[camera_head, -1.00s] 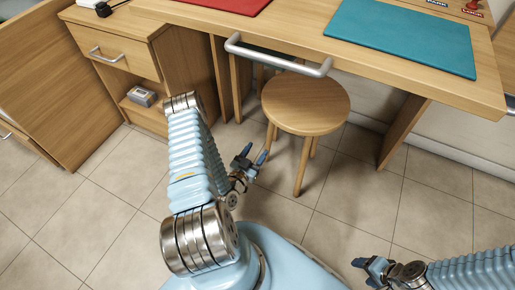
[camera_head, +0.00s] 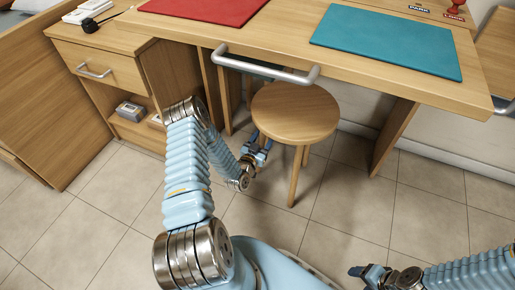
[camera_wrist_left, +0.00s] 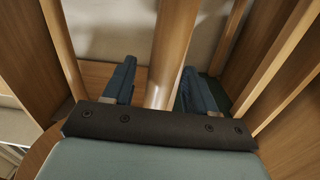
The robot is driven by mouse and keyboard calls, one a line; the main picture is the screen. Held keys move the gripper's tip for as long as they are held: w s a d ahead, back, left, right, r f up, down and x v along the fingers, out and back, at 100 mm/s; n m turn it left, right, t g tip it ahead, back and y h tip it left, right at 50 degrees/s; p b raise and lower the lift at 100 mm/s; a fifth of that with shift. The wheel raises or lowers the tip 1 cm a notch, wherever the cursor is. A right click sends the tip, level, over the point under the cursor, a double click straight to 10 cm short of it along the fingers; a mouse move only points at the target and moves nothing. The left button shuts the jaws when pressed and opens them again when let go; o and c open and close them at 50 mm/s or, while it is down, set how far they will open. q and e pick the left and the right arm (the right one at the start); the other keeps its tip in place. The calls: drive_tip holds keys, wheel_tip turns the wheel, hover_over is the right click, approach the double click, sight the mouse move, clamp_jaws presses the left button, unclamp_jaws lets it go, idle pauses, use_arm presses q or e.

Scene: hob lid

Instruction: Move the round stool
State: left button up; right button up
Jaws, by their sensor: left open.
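The round wooden stool (camera_head: 295,112) stands upright on the tiled floor, its seat partly under the front of the desk. My left gripper (camera_head: 258,148) is low beside the stool, below the left edge of the seat. In the left wrist view, a round wooden leg of the stool (camera_wrist_left: 172,50) stands between the two spread fingers of my left gripper (camera_wrist_left: 158,82). The fingers look apart from the leg. My right gripper (camera_head: 366,272) hangs over the floor at the lower right, away from the stool; its jaw opening is too small to judge.
The wooden desk (camera_head: 400,84) with a grey front handle (camera_head: 265,66) overhangs the stool. A red mat (camera_head: 205,8) and a teal mat (camera_head: 385,40) lie on it. A drawer cabinet (camera_head: 125,70) stands left. Floor tiles (camera_head: 345,215) in front are clear.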

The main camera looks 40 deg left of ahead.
use_arm(q)
drive_tip(key=shift+w+a, duration=0.1)
drive_tip(key=shift+w, duration=0.4)
clamp_jaws()
idle(1.2)
